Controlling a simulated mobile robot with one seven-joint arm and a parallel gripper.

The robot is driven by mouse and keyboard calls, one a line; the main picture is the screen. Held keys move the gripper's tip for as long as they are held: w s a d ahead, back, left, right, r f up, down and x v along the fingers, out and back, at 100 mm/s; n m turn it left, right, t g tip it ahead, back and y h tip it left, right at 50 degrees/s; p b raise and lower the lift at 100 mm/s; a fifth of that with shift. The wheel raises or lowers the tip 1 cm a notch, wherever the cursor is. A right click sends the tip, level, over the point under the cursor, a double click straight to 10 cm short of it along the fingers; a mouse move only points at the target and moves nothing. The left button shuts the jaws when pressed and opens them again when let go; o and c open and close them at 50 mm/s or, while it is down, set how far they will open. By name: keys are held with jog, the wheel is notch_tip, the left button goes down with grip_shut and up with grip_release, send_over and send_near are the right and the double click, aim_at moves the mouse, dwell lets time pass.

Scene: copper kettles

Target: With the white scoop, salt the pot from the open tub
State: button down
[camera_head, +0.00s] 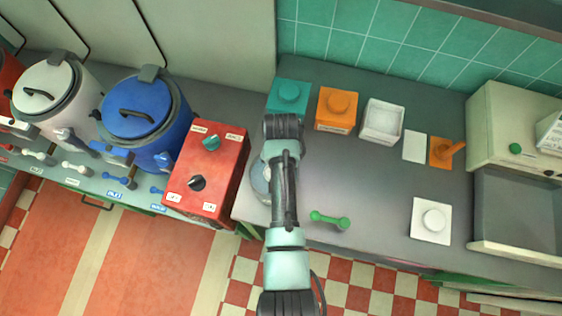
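The open tub (382,122) is white and square, with pale contents, at the back of the counter. A round grey metal vessel (259,183), perhaps the pot, shows only in part at the left edge of my arm. I see no white scoop; a bare white mat (415,146) lies right of the open tub. An orange scoop-like tool (449,149) rests on an orange mat (437,161). A green-handled tool (330,220) lies right of my arm. My arm reaches up the middle of the view; my gripper's fingers are not visible.
Closed teal (289,92) and orange (337,104) tubs stand left of the open tub. A square white lid (431,220) lies front right. A red control box (207,170), blue kettle (145,115) and white kettle (55,90) stand left.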

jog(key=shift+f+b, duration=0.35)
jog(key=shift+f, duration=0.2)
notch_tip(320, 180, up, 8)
jog(key=p, duration=0.7)
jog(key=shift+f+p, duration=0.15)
jog(key=shift+p, duration=0.2)
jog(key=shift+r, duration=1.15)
